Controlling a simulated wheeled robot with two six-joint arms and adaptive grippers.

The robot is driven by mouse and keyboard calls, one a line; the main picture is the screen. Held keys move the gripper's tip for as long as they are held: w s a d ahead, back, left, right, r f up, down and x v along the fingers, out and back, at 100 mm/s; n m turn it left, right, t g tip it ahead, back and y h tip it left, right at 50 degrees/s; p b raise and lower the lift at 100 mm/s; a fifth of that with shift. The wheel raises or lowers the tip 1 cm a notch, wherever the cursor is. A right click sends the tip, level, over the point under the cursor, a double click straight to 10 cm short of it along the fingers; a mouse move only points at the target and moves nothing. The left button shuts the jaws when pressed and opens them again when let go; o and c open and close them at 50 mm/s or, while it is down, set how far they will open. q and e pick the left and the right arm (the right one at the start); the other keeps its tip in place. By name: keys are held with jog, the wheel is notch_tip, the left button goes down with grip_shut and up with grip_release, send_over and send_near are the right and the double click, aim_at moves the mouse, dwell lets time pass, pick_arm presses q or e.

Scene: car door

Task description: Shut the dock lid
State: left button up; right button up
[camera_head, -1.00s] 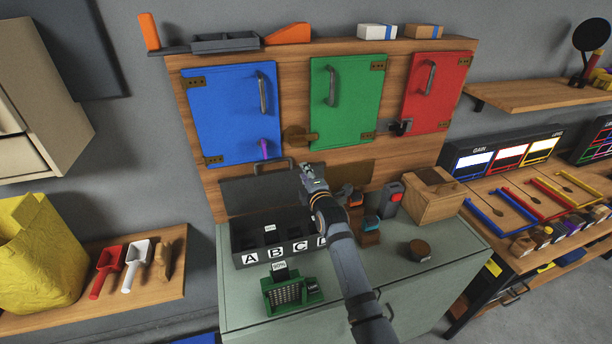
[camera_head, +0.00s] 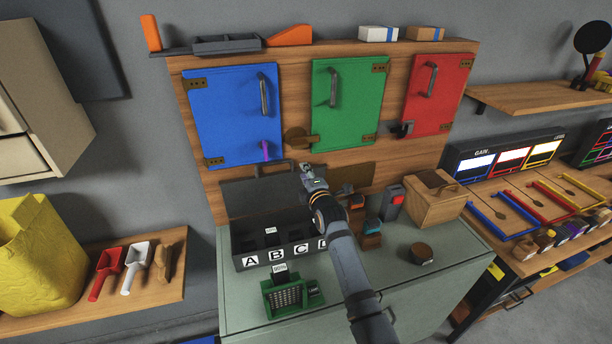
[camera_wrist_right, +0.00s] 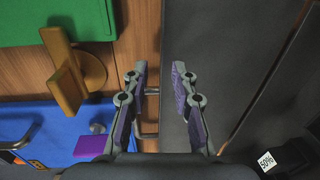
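The dock (camera_head: 243,262) is a dark grey box with white letter labels along its front, on the cabinet top. Its lid (camera_head: 236,196) stands open, tilted up behind the box against the wooden panel, with a handle (camera_head: 288,164) along its top edge. My right gripper (camera_head: 306,172) is by the right end of the lid and partly hides it. In the right wrist view, the gripper (camera_wrist_right: 160,72) is open, its fingers either side of the lid's edge; the lid (camera_wrist_right: 215,60) is a dark panel there. Contact cannot be told. My left gripper is not in view.
Blue (camera_head: 235,115), green (camera_head: 345,100) and red (camera_head: 436,92) doors with handles are above. A green holder (camera_head: 290,294) stands before the dock. A wooden box (camera_head: 436,200) and a round brown knob (camera_head: 421,253) are to the right. The cabinet's front right is clear.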

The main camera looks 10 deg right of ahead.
jog(key=shift+w+b, duration=0.3)
jog(key=shift+w, duration=0.25)
jog(key=shift+c, duration=0.5)
grip_shut()
jog(key=shift+r, duration=0.15)
jog(key=shift+s+p, duration=0.1)
jog(key=shift+p, duration=0.2)
